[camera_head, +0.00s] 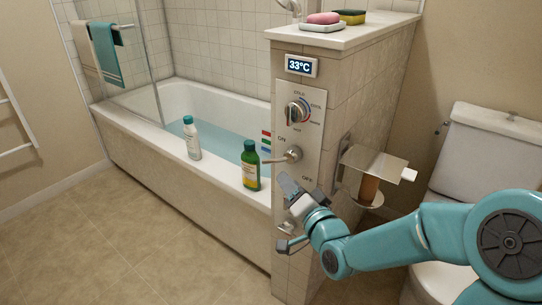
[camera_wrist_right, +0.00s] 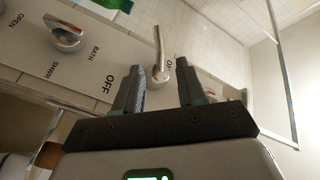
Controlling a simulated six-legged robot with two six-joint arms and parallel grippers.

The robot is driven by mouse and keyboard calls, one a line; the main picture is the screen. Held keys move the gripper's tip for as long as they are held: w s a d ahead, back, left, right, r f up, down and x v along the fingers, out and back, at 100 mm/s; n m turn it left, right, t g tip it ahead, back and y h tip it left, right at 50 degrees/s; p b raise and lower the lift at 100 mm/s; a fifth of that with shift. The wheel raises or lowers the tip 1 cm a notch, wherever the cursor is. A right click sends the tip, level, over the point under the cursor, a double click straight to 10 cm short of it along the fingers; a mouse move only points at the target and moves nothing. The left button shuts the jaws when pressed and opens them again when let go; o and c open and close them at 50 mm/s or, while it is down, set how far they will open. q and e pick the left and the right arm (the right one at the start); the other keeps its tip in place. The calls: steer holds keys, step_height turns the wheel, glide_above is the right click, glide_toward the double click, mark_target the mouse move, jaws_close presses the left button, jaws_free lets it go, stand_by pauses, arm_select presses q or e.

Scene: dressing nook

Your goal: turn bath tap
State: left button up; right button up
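A chrome ON/OFF lever (camera_head: 291,154) sits on the control panel at the bath's end, its handle pointing left, between the ON and OFF labels. In the right wrist view the lever (camera_wrist_right: 160,68) is just beyond and between my fingertips, apparently not touched. A lower knob (camera_head: 287,228) is partly hidden by my gripper in the head view; in the wrist view this knob (camera_wrist_right: 65,38) sits left, by BATH and SHWR labels. My right gripper (camera_head: 285,214) is open and empty, in front of the panel below the lever. My left gripper is not in view.
A temperature dial (camera_head: 297,112) and a 33°C display (camera_head: 300,66) are above the lever. A white bottle (camera_head: 191,138) and a green-capped bottle (camera_head: 250,166) stand on the bathtub rim (camera_head: 135,131). A paper holder (camera_head: 372,162) projects right of the panel. The floor left is clear.

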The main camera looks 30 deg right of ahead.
mark_target(271, 161)
steer(key=w, duration=0.3)
steer(key=w+d, duration=0.1)
steer(key=w, duration=0.7)
steer(key=shift+w+d+f, duration=0.15)
steer(key=shift+w+f, duration=0.05)
steer(key=shift+w, duration=0.05)
jaws_close()
